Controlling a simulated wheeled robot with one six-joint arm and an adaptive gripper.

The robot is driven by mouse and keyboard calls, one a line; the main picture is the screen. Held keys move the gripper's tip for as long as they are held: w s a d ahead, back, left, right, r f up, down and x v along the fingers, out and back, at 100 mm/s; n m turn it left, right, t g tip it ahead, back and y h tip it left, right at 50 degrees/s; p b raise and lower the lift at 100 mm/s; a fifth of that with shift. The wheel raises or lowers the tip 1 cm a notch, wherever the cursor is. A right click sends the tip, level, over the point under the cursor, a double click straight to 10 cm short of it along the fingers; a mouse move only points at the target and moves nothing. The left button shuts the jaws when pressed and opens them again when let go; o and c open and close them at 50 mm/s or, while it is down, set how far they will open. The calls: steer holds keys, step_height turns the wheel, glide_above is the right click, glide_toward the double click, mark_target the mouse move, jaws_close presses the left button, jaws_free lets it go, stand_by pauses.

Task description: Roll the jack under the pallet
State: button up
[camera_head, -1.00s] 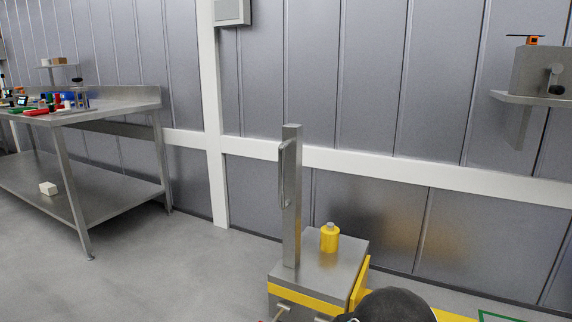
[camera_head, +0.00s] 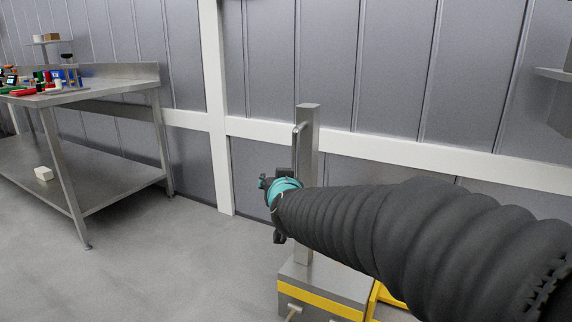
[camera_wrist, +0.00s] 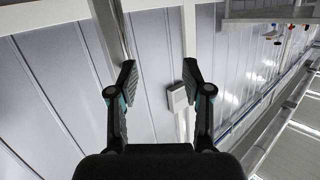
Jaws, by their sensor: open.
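The jack (camera_head: 345,281) is a steel box with a yellow band, standing on the floor in the lower middle of the head view. Its upright steel post (camera_head: 310,150) carries a thin bar handle (camera_head: 297,136) on its left side. My gripper (camera_head: 270,208) is at the left of the post, below the handle's visible upper part, and hides the lower part. In the wrist view my gripper (camera_wrist: 160,78) has its two fingers wide apart, with no object clearly between them. I cannot make out a pallet.
A panelled wall (camera_head: 400,60) runs behind the jack. The floor (camera_head: 180,270) between bench and jack is clear.

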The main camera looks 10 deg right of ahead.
mark_target(294, 162)
steer(key=w+d+f+m+h, duration=0.1)
steer(key=w+d+h, duration=0.1)
steer(key=w, duration=0.4)
steer(key=w+d+f+m+h, duration=0.1)
steer(key=w+d+h, duration=0.2)
steer(key=w, duration=0.4)
steer(key=w+d+f+m+t+h, duration=0.1)
steer(key=w+d+m+h, duration=0.1)
steer(key=w, duration=0.5)
steer(key=shift+w+d+f+h, duration=0.3)
steer(key=shift+d+h, duration=0.1)
steer(key=shift+d, duration=0.15)
steer(key=shift+s, duration=0.1)
jaws_close()
